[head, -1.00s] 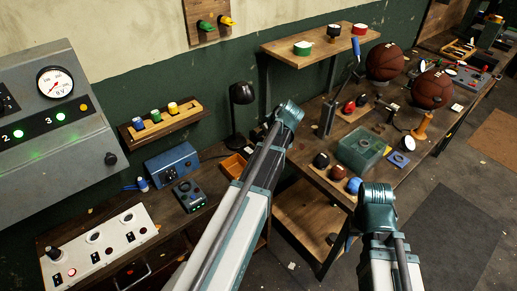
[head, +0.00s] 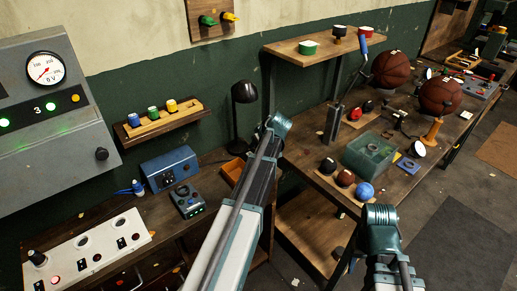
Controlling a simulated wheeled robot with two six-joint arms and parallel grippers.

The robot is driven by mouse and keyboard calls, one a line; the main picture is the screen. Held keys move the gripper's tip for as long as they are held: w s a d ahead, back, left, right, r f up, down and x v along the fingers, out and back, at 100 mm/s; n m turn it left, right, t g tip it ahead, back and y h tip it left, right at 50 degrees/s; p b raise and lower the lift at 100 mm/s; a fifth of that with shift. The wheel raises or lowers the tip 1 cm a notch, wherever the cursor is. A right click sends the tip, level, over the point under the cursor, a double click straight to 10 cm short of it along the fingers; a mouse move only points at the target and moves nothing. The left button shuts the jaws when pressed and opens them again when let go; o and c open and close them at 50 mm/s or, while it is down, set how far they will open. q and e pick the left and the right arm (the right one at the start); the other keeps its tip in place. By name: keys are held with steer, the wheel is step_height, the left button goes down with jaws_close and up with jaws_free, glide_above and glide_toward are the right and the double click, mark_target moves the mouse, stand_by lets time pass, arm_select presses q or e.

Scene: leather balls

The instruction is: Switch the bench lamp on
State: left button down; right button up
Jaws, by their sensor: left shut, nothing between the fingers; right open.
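The bench lamp (head: 243,92) is black, with a round shade on a thin stem. It stands at the back of the left bench, against the green wall, and no glow shows at its shade. A small dark control box (head: 187,200) with a round knob and small green lights sits on the bench to its left, in front of a blue box (head: 170,168). I cannot tell which control belongs to the lamp. My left arm rises between the lamp and the right bench. My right arm is at the lower right. Neither gripper's fingers show.
A grey cabinet (head: 60,140) with a gauge and a white switch panel (head: 88,250) are at left. A shelf (head: 160,122) holds coloured knobs. The right bench carries a green clear tray (head: 368,154), a blue ball (head: 365,191) and two leather balls (head: 390,69) (head: 440,92).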

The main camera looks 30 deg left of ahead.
arm_select(q)
steer(key=shift+s+d+f+b, duration=0.1)
steer(key=shift+d+f+b, duration=0.1)
steer(key=shift+f+b, duration=0.6)
steer(key=shift+s+d+f+b, duration=0.15)
steer(key=shift+f+b, duration=0.3)
steer(key=shift+f, duration=0.55)
arm_select(e)
steer(key=shift+f, duration=1.75)
arm_select(q)
steer(key=shift+w, duration=0.1)
steer(key=shift+d+f+b, duration=0.1)
steer(key=shift+f+b, duration=0.4)
steer(key=shift+b, duration=0.05)
steer(key=shift+r, duration=0.2)
arm_select(e)
steer(key=shift+f, duration=0.35)
arm_select(q)
steer(key=shift+p, duration=0.3)
arm_select(e)
steer(key=shift+r, duration=0.1)
arm_select(q)
steer(key=shift+r+p, duration=0.75)
steer(key=shift+r, duration=0.05)
arm_select(e)
steer(key=shift+r, duration=0.7)
